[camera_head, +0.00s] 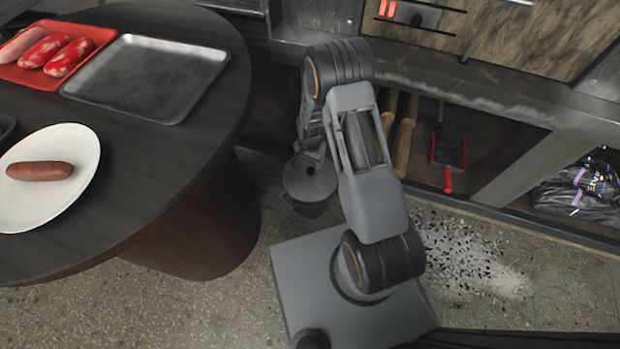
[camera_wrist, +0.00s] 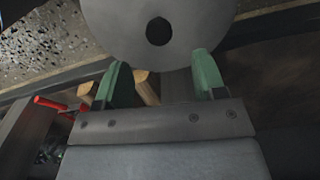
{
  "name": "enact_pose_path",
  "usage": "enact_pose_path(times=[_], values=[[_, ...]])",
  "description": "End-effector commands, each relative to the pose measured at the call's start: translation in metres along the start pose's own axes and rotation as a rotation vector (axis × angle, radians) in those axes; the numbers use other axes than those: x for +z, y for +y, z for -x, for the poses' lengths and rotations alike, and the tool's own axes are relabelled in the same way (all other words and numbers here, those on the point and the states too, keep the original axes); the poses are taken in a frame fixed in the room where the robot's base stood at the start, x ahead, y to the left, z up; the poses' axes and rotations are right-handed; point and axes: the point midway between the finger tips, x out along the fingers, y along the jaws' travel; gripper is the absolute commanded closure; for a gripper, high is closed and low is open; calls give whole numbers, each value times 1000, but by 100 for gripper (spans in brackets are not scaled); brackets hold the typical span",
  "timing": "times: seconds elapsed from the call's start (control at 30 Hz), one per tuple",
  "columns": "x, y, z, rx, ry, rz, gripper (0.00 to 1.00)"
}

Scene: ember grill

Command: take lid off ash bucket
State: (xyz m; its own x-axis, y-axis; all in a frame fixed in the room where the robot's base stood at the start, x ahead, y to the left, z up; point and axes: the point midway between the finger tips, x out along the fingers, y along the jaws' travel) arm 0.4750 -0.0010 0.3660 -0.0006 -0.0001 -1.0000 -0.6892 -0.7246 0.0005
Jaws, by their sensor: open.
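The ash bucket's lid (camera_head: 298,186) is a grey disc with a dark round spot at its middle, low beside the table in the head view. A dark bucket body shows faintly under it. In the wrist view the lid (camera_wrist: 195,30) fills the top centre, its dark spot (camera_wrist: 159,31) just beyond my fingertips. My gripper (camera_wrist: 161,76) is open, its two green fingers spread either side of that spot's line, with nothing between them.
A round dark table (camera_head: 190,165) stands left, holding a grey tray (camera_head: 145,78), a red tray of meat (camera_head: 20,72) and a white plate (camera_head: 30,205) with a sausage. A shelf at right holds a red-edged shovel (camera_head: 448,150) and a charcoal bag (camera_head: 585,190). Ash lies on the floor.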

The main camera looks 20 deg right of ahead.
Motion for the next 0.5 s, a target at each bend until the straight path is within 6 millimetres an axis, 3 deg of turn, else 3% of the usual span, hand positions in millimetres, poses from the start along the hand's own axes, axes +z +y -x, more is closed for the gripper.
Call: enact_pose_path(times=[0.1,0.5], values=[[0,0,-17,0,0,1,36],[0,1,-39,0,0,1,36]])
